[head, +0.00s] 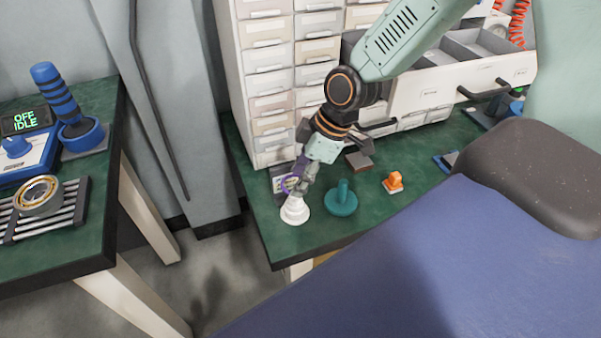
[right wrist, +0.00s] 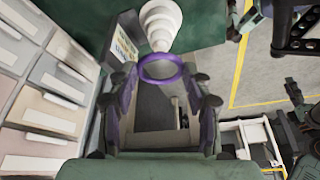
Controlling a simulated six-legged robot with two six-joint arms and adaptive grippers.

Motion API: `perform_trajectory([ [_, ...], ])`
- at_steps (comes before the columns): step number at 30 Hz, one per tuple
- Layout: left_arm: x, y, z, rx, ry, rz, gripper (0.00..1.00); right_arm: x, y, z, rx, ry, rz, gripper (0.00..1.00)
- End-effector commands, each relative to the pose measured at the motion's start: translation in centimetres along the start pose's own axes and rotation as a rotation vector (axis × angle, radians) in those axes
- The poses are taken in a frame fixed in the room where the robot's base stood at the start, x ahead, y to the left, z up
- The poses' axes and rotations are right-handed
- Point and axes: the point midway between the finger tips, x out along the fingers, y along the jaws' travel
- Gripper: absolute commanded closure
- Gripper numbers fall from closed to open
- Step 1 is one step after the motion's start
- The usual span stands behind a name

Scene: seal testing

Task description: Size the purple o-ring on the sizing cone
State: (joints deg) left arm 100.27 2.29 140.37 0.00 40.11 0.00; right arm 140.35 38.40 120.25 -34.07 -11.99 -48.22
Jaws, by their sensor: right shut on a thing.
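The white stepped sizing cone (head: 294,210) stands upright on the green bench near its front left corner. It also shows at the top of the right wrist view (right wrist: 160,22). My right gripper (head: 303,182) is shut on the purple o-ring (right wrist: 160,83), held at its fingertips. In the head view the o-ring (head: 288,184) is partly hidden by the fingers. It is just above the cone, near its tip; I cannot tell whether they touch. My left gripper is not in view.
A teal peg on a round base (head: 341,199) stands right of the cone. An orange part (head: 393,183) is farther right. A small display (head: 277,180) stands behind the o-ring. Drawer cabinets (head: 285,70) rise behind, with an open drawer (head: 440,92). A dark seat (head: 525,175) is at right.

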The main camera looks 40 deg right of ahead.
Motion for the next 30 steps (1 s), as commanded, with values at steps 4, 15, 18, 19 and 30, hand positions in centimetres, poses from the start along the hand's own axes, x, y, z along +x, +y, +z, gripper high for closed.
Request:
perform_trajectory([
  [4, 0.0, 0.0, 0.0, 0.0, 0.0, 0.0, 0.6, 0.0, 0.0, 0.0, 0.0, 0.0, 0.0, 0.62],
  [15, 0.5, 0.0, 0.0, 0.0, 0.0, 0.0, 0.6, 0.6, 0.0, 0.2, 0.0, -0.001, -0.001, 0.62],
  [18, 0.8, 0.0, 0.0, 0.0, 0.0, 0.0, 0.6, 0.8, 0.0, 0.3, 0.0, -0.001, -0.001, 0.62],
  [19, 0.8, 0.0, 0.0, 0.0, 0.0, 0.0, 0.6, 0.9, 0.0, 0.4, 0.0, -0.001, -0.001, 0.62],
  [30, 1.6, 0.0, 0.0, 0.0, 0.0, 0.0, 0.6, 1.8, 0.0, 0.7, 0.0, -0.001, -0.001, 0.62],
])
